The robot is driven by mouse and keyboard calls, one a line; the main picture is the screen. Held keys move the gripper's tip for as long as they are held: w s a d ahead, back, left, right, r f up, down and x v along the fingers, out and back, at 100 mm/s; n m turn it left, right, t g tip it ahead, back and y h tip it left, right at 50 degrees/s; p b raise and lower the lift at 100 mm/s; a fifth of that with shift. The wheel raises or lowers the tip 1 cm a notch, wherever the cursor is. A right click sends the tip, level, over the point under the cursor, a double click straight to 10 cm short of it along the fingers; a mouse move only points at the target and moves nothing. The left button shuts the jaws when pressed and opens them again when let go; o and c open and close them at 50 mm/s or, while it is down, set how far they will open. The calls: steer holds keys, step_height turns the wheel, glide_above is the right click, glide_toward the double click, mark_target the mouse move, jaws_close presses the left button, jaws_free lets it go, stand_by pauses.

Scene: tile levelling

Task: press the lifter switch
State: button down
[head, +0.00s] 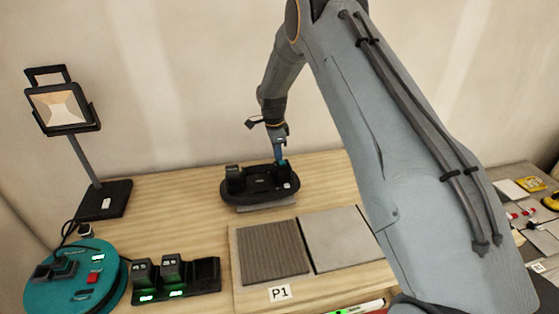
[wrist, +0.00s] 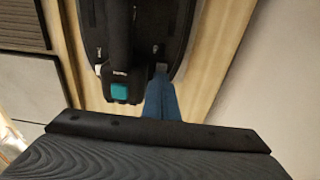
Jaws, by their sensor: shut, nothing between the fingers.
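The lifter (head: 243,200) is a black oval device with a raised handle, lying on the wooden workbench. The wrist view shows part of its black body (wrist: 93,15), with a teal square (wrist: 119,91) on the end of the handle. A small pale piece (wrist: 161,67) sits on the body beside the handle; I cannot tell for sure which part is the switch. My gripper (head: 282,158) is shut and empty, pointing down at the right end of the lifter.
Two grey tiles, one ribbed (head: 273,250) and one smooth (head: 342,238), lie in front of the lifter by a P1 label (head: 279,293). A battery charger (head: 207,274), teal cable reel (head: 48,295) and work lamp (head: 104,199) stand left. Bare wood lies left of the lifter.

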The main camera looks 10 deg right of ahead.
steer(key=shift+r, duration=0.1)
step_height(320, 180, up, 14)
steer(key=a+b, duration=0.2)
steer(key=b, duration=0.1)
steer(key=shift+s, duration=0.1)
stand_by(0.3)
steer(key=s+d+f+n, duration=0.1)
steer(key=s+d+n, duration=0.1)
steer(key=s+n, duration=0.4)
steer(key=s+d+f+n+t, duration=0.1)
steer(key=s+n, duration=0.4)
steer(key=s, duration=1.2)
steer(key=s+d+f+n+y, duration=0.1)
steer(key=s+d+n, duration=0.2)
steer(key=s, duration=0.9)
steer(key=n, duration=0.3)
steer(key=shift+s+d+n+b, duration=0.2)
steer(key=shift+d+n+b, duration=0.1)
steer(key=shift+b, duration=0.05)
